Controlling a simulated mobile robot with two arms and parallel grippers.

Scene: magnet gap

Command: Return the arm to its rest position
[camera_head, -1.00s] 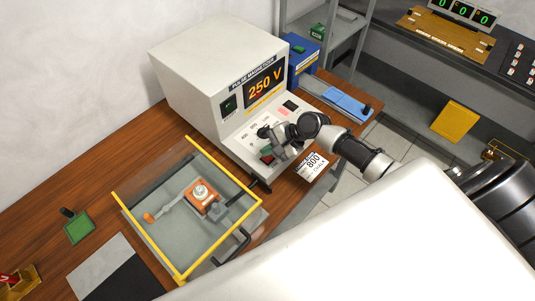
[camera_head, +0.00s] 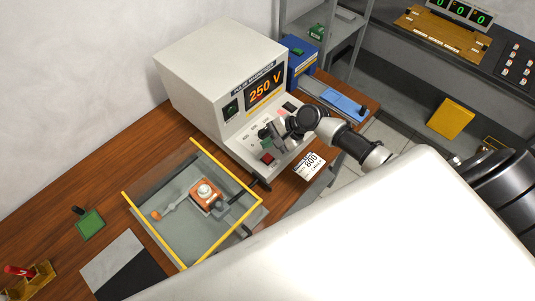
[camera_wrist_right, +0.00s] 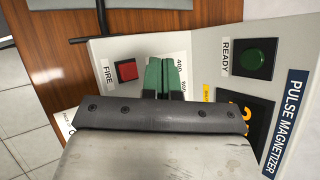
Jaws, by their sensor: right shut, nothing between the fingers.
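My right arm reaches in from the right in the head view. Its gripper (camera_head: 268,136) is over the sloped control panel of the magnetizer (camera_head: 205,72), a pale box whose display reads 250 V. In the right wrist view the two green fingertips (camera_wrist_right: 167,76) lie side by side, shut and empty. They are in front of the panel, beside the red FIRE button (camera_wrist_right: 127,70); whether they touch the panel I cannot tell. The green READY lamp (camera_wrist_right: 257,58) is to their right. The fingers hide part of the panel. My left gripper is not in view.
A clear-walled tray with yellow edges (camera_head: 153,231) holds an orange fixture (camera_head: 207,194) in front of the magnetizer. A white card marked 800 (camera_head: 310,166) is near the table edge. A blue box (camera_head: 302,62) and blue slide (camera_head: 343,101) stand behind.

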